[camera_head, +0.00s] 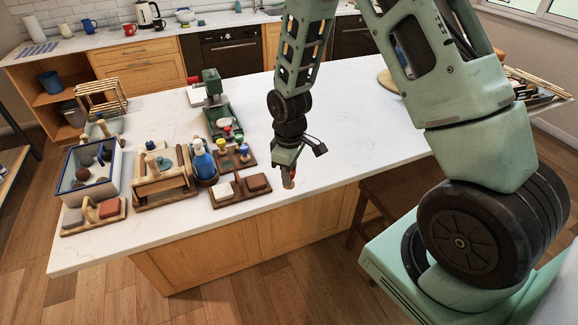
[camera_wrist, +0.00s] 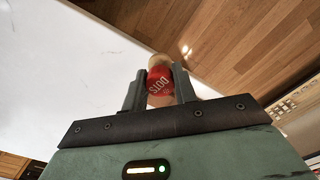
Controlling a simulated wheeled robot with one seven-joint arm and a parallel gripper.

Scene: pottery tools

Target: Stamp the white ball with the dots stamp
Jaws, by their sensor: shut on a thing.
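The dots stamp shows its red top (camera_wrist: 160,82), lettered DOTS, between my fingertips in the wrist view (camera_wrist: 160,92). In the head view, my gripper (camera_head: 288,170) is shut on this stamp (camera_head: 288,182), near the front edge of the white counter. A tan part shows around the red top, partly hidden by it. I cannot single out the white ball with certainty.
A wooden board (camera_head: 229,203) with square pads and coloured-topped pieces lies left of my gripper. A green device (camera_head: 212,83) stands behind.

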